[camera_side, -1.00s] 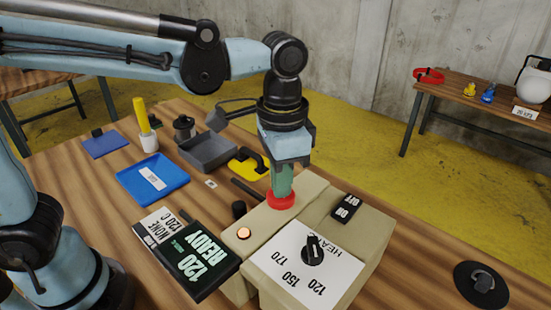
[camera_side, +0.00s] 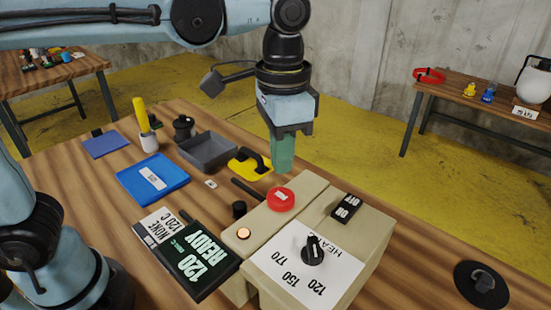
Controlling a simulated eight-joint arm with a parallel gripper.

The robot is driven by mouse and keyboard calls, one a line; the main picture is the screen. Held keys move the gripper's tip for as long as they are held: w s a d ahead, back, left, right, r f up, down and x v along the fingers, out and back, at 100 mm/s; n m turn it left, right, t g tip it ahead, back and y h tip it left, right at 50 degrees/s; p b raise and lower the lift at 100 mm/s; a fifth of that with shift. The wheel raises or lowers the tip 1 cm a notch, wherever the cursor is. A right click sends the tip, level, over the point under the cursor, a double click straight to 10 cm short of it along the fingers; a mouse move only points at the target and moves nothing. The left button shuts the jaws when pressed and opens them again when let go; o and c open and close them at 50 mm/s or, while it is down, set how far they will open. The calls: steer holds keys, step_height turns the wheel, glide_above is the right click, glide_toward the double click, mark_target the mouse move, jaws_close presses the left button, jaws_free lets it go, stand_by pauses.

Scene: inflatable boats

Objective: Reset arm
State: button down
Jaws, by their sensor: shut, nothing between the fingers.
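My gripper (camera_side: 281,163) points down with its green fingers shut and nothing between them. It hangs above and behind the red button (camera_side: 281,198) on the beige machine (camera_side: 318,203), apart from the button. The button's top shows fully, with a small pale label on it. My blue arm reaches in from the upper left.
The machine has a heat dial (camera_side: 313,250), an on/off switch (camera_side: 346,207) and a display (camera_side: 190,262) reading 120 READY. A black round fitting (camera_side: 481,285) lies at the right.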

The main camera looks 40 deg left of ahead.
steer(key=shift+r, duration=0.35)
steer(key=shift+a, duration=0.2)
steer(key=s+a+f+n+t, duration=0.1)
steer(key=a+f+n+t, duration=0.2)
steer(key=a, duration=0.4)
steer(key=s+a+f+n+t, duration=0.2)
steer(key=a+f+n+t, duration=0.1)
steer(key=a, duration=0.5)
steer(key=shift+a+f+t, duration=0.3)
steer(key=shift+f+t, duration=0.3)
steer(key=shift+f, duration=0.35)
stand_by(2.5)
